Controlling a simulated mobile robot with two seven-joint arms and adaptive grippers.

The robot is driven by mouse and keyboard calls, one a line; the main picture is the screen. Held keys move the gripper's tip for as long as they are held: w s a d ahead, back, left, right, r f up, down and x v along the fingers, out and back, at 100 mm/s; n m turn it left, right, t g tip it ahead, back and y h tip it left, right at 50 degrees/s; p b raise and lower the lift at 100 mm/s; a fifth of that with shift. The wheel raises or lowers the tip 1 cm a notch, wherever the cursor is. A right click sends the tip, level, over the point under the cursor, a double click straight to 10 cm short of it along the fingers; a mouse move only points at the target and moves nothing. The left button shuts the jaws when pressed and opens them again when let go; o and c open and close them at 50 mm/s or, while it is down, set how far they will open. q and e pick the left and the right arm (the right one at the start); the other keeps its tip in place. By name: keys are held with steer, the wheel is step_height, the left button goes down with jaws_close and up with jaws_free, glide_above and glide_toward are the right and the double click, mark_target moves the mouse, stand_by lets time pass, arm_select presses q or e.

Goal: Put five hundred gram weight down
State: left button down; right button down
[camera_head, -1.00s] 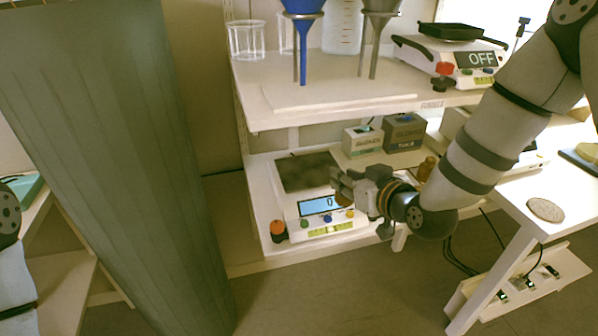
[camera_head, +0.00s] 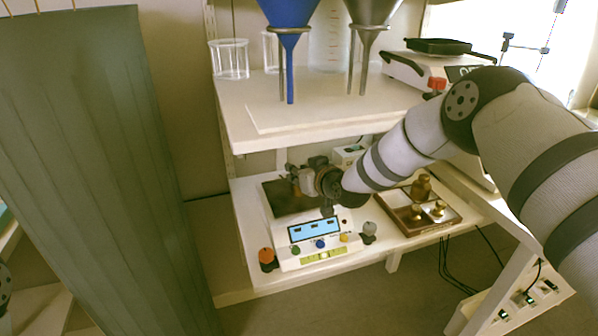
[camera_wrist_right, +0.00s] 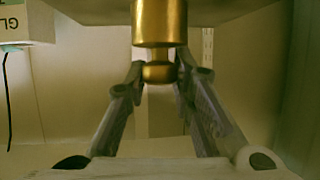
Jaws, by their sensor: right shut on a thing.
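My right gripper (camera_head: 296,178) is over the dark pan (camera_head: 276,202) of the white balance (camera_head: 285,262) on the lower shelf. In the right wrist view its two fingers (camera_wrist_right: 158,74) are shut on the narrow knob of a brass weight (camera_wrist_right: 160,22). The weight's wide body lies beyond the knob. In the head view the weight is hard to make out behind the gripper, so I cannot tell whether it touches the pan. The balance display (camera_head: 314,229) is lit blue with small dark marks. My left gripper is out of view.
A wooden weight box (camera_head: 440,222) with several brass weights stands right of the balance. The upper shelf (camera_head: 235,110) hangs close above my right gripper, with a blue funnel (camera_head: 289,12) and glassware. A green-grey panel (camera_head: 95,170) stands at left.

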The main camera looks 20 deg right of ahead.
steer(key=shift+r, duration=0.25)
steer(key=shift+f, duration=0.2)
steer(key=c, duration=1.4)
jaws_free()
steer(key=shift+o, duration=0.2)
